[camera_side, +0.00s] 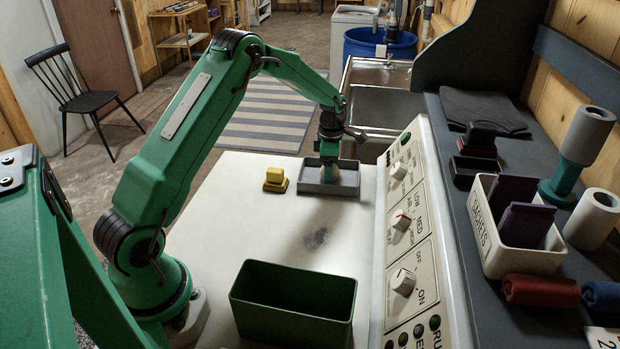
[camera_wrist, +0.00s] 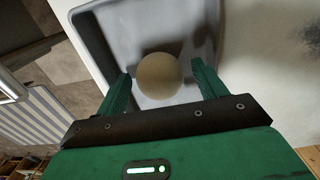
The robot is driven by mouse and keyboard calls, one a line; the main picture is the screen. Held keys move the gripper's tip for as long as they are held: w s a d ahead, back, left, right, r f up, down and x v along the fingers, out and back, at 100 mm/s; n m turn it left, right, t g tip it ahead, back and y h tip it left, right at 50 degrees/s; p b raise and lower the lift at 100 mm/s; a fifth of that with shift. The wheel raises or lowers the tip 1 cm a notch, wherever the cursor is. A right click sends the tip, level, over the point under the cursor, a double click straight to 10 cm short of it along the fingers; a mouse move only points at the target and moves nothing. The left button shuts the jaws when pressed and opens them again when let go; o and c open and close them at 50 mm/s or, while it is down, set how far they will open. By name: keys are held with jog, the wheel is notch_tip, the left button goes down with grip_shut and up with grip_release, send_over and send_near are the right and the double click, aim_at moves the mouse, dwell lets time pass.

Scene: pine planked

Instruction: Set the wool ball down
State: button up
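The wool ball (camera_wrist: 159,76) is tan and round and lies inside a shallow grey tray (camera_wrist: 95,32). In the side view the tray (camera_side: 346,191) sits at the far end of the white worktop, with the ball (camera_side: 331,173) partly hidden under my gripper. My gripper (camera_wrist: 160,80) points down into the tray with one green finger on each side of the ball. A gap shows between the ball and each finger in the wrist view, so it looks open. In the side view my gripper (camera_side: 330,166) is low over the tray.
A yellow block (camera_side: 275,180) stands left of the tray. A dark green open bin (camera_side: 293,305) is at the near end. A control panel with knobs (camera_side: 402,222) runs along the right edge. The worktop's middle is clear except for a dark smudge (camera_side: 317,238).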

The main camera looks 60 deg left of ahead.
jog(key=shift+r, duration=0.1)
notch_tip(320, 180, up, 12)
dwell(1.0)
jog(key=shift+r, duration=0.2)
jog(key=s+d+r+m+t, duration=0.3)
jog(key=s+d+r+m, duration=0.8)
jog(key=s+r+m, duration=0.25)
jog(key=s+d+f+m+t, duration=0.1)
jog(key=s+d+m, duration=0.1)
jog(key=s+m, duration=0.5)
jog(key=s+d+f+m+t, duration=0.1)
jog(key=s+d+m, duration=0.2)
jog(key=s+m, duration=0.4)
jog(key=shift+s+d+f+t, duration=0.2)
jog(key=shift+s+f+t, duration=0.15)
jog(key=shift+s, duration=0.9)
